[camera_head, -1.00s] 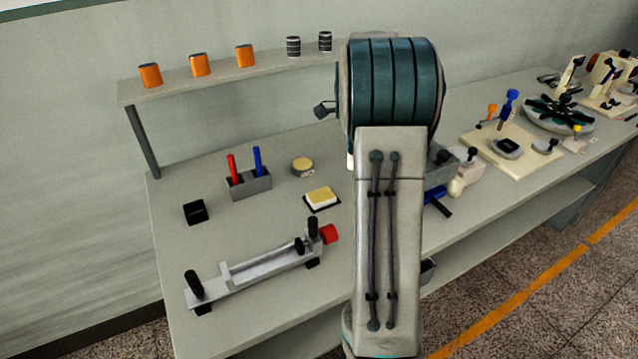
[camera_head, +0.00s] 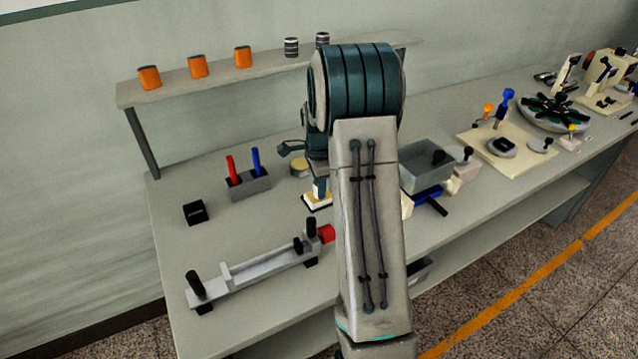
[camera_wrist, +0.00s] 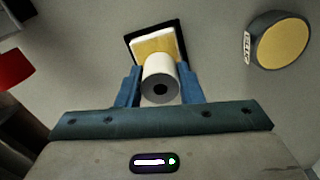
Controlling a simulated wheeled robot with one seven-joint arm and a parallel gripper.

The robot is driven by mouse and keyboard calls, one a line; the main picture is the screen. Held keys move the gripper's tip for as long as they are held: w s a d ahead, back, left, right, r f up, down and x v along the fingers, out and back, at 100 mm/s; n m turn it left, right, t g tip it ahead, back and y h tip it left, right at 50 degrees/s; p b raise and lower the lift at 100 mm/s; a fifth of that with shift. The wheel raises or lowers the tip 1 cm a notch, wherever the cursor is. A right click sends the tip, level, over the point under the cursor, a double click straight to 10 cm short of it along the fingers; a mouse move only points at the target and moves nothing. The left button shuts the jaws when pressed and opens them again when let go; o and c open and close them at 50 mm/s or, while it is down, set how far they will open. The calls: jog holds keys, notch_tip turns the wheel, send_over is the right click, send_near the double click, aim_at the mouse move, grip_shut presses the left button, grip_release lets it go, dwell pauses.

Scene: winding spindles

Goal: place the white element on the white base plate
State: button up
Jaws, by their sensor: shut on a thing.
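My gripper (camera_wrist: 159,88) is shut on the white element (camera_wrist: 157,66), a white cylinder with a dark hole in its end, held between the blue fingers. In the head view my gripper (camera_head: 319,187) is partly hidden by my arm and stands over or close to a yellow-topped block on a black tray. I cannot tell whether the element touches that block. A cream-white base plate (camera_head: 516,170) lies at the right of the bench, with several small dark and coloured parts on it, well apart from my gripper.
The yellow-topped block (camera_wrist: 155,45) lies just beyond the element. A round yellow-topped disc (camera_wrist: 282,40) is at its right. A grey holder (camera_head: 250,186) with red and blue pegs, a black block (camera_head: 195,212) and a metal fixture (camera_head: 262,268) stand left. A grey bin (camera_head: 427,177) stands right.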

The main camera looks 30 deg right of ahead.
jog(key=shift+f, duration=0.2)
jog(key=o, duration=1)
jog(key=shift+c, duration=0.2)
jog(key=shift+r, duration=0.15)
notch_tip(320, 180, up, 11)
jog(key=s+a+r+n, duration=0.4)
jog(key=s+a, duration=0.1)
jog(key=s+a+n+t, duration=0.1)
jog(key=s+a+n, duration=0.2)
jog(key=s+n, duration=0.2)
jog(key=s+a+n+t, duration=0.1)
jog(key=s+a+n, duration=0.3)
jog(key=s, duration=0.4)
jog(key=s+a+f+n+t, duration=0.1)
jog(key=s+a+n, duration=0.2)
jog(key=s+n, duration=0.4)
jog(key=shift+s+a+b, duration=0.35)
